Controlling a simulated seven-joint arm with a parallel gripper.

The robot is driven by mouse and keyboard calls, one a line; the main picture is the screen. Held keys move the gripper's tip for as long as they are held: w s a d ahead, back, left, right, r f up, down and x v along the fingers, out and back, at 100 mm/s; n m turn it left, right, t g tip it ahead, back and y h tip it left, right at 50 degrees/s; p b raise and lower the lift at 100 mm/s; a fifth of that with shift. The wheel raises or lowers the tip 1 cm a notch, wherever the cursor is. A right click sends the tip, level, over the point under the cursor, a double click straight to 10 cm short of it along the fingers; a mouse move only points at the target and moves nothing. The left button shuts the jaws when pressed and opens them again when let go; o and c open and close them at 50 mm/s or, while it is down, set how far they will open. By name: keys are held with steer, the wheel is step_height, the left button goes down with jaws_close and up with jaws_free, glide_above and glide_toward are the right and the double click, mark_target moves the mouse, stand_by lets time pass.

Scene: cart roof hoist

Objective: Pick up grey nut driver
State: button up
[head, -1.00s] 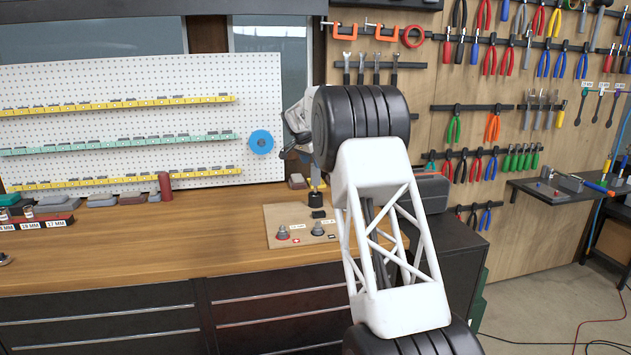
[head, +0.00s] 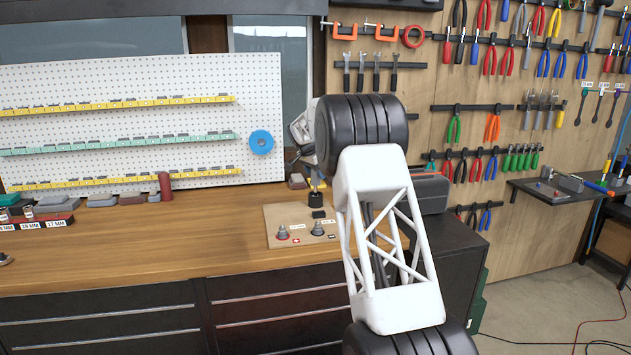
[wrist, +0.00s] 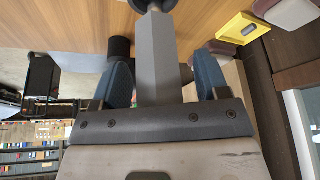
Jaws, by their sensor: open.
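The grey nut driver shows in the wrist view as a grey, flat-sided bar (wrist: 157,60) running between my fingers, with a dark round part at its far end. In the head view a small grey part of it (head: 316,184) stands above a black holder (head: 316,197) on a wooden board. My gripper (wrist: 166,56) is open, with one blue finger on each side of the bar. A gap shows on both sides, so it is not gripped. In the head view my gripper (head: 308,166) is just above the holder, mostly hidden behind my arm.
The board (head: 278,240) also carries two grey knob-like pieces (head: 282,232). A dark red cylinder (head: 165,186) and several grey blocks stand along the back of the bench. A pegboard (head: 90,90) rises behind. The bench (head: 140,245) is clear to the left of the board.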

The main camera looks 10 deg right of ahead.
stand_by(0.5)
jaws_close()
steer(key=shift+r, duration=0.15)
steer(key=shift+r, duration=4.85)
